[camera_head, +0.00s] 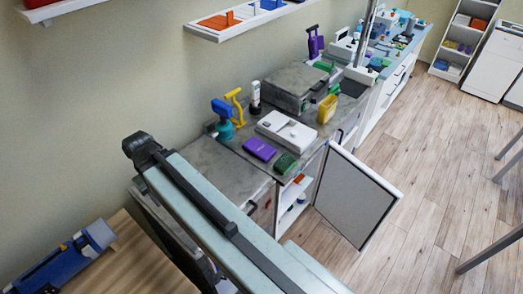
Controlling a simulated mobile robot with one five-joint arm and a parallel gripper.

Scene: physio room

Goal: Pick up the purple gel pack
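The purple gel pack (259,149) is a small flat dark-purple block. It lies flat on the grey stone-look counter (225,170), near its front edge. Its top is in plain view and nothing covers it. A white flat device (286,131) lies just behind it to the right. A dark green block (285,163) lies to its right, close to the edge. My gripper is not in view, so its state does not show.
An open cabinet door (356,196) juts out below the counter. A blue-and-teal bottle (223,118), a yellow hooked thing (235,105) and a yellow container (327,109) stand behind the pack. A long pale-blue shape with a black bar crosses the foreground. Wooden floor (430,170) is clear at right.

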